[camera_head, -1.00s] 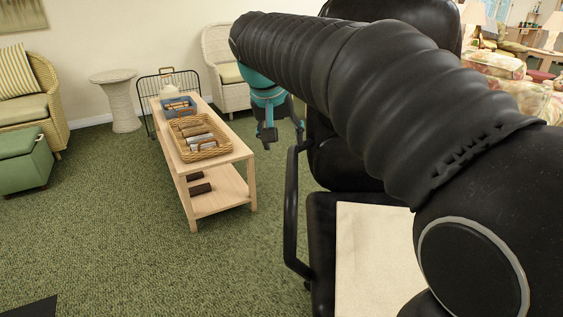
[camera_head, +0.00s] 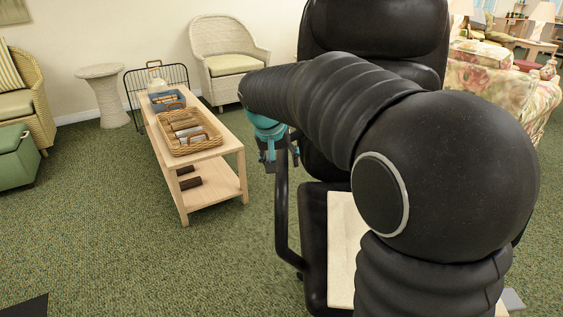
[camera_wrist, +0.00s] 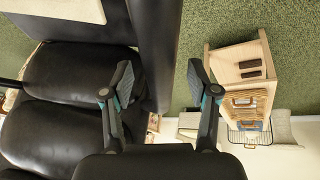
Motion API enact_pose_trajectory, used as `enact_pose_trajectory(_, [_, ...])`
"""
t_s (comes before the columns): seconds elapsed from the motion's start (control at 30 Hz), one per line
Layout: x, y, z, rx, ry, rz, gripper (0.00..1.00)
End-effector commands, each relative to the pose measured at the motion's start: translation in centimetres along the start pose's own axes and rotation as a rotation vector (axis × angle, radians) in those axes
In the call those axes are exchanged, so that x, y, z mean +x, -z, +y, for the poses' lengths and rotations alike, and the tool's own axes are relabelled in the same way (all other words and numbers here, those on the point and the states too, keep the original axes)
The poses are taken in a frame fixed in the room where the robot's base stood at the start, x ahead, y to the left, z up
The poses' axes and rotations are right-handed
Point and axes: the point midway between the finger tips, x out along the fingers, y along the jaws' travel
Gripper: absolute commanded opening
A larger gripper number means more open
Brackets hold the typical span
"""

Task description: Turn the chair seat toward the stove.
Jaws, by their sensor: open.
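The black office chair (camera_head: 375,28) stands at the right of the head view, its tall back at the rear. A cream pad (camera_head: 343,245) lies on its seat, partly hidden by my arm. Its left armrest (camera_head: 282,215) is a black loop. My gripper (camera_head: 279,158) is open at the top of this armrest. In the wrist view the armrest (camera_wrist: 155,45) runs between the open fingers of my gripper (camera_wrist: 160,78), nearer the left one; I cannot tell whether they touch. No stove is clearly visible.
A wooden table (camera_head: 230,150) with a wicker basket (camera_head: 187,132) stands left of the chair. A wicker armchair (camera_head: 225,60) and a white side table (camera_head: 105,95) are at the back. A floral sofa (camera_head: 500,85) is at the right.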

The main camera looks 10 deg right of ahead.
Motion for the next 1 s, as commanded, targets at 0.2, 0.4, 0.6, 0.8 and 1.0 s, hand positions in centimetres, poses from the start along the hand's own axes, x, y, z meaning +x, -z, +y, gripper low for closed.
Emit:
enact_pose_trajectory(0.2, [0.61, 0.03, 0.00, 0.000, 0.001, 0.002, 0.60])
enact_pose_trajectory(0.4, [0.59, 0.02, 0.01, 0.000, 0.001, 0.001, 0.55])
enact_pose_trajectory(0.6, [0.58, 0.02, 0.01, 0.000, 0.001, 0.001, 0.05])
enact_pose_trajectory(0.8, [0.58, 0.02, 0.00, 0.001, 0.000, 0.001, 0.00])
enact_pose_trajectory(1.0, [0.64, 0.06, 0.13, 0.014, -0.005, -0.002, 0.00])
